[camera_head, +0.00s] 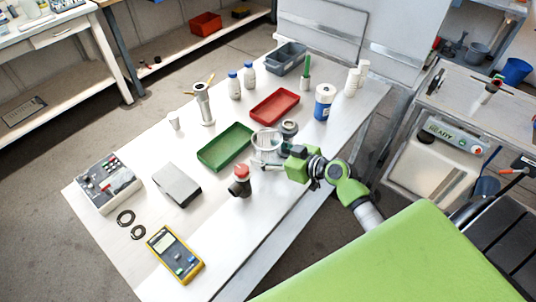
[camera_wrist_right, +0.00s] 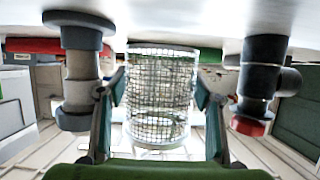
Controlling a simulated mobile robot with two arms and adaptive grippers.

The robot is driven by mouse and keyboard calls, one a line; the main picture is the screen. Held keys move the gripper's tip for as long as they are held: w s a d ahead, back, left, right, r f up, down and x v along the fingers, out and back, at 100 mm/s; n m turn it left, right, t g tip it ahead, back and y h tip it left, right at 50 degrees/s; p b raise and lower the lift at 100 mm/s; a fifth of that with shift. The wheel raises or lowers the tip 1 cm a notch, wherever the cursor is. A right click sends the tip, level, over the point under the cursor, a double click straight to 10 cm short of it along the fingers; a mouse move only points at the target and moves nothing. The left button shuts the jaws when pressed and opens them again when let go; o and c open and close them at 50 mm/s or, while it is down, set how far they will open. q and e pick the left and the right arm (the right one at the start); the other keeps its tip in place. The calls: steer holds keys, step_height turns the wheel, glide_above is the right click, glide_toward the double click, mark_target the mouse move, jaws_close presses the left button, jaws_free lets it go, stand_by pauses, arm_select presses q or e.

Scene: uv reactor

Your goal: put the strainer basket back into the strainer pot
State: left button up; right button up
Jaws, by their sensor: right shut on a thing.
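The strainer basket (camera_wrist_right: 160,95), a pale wire-mesh cylinder, stands between the two fingers of my right gripper (camera_wrist_right: 160,100) in the wrist view. In the head view the basket (camera_head: 265,141) shows beside the grey round fitting. My right gripper (camera_head: 270,155) reaches in from the right, shut on the basket. Whether the basket touches the table is unclear. The grey round fitting (camera_head: 289,128) with a dark top looks like the strainer pot; it stands just behind the gripper. A flanged grey body (camera_wrist_right: 76,70) shows left in the wrist view. My left gripper is not in view.
A dark fitting with a red cap (camera_head: 240,181) stands in front of the gripper. A green tray (camera_head: 226,147) lies to the left and a red tray (camera_head: 274,106) behind. A blue-and-white jar (camera_head: 324,101) stands behind right.

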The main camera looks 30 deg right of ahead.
steer(key=shift+f, duration=1)
steer(key=shift+f, duration=0.2)
steer(key=o, duration=0.9)
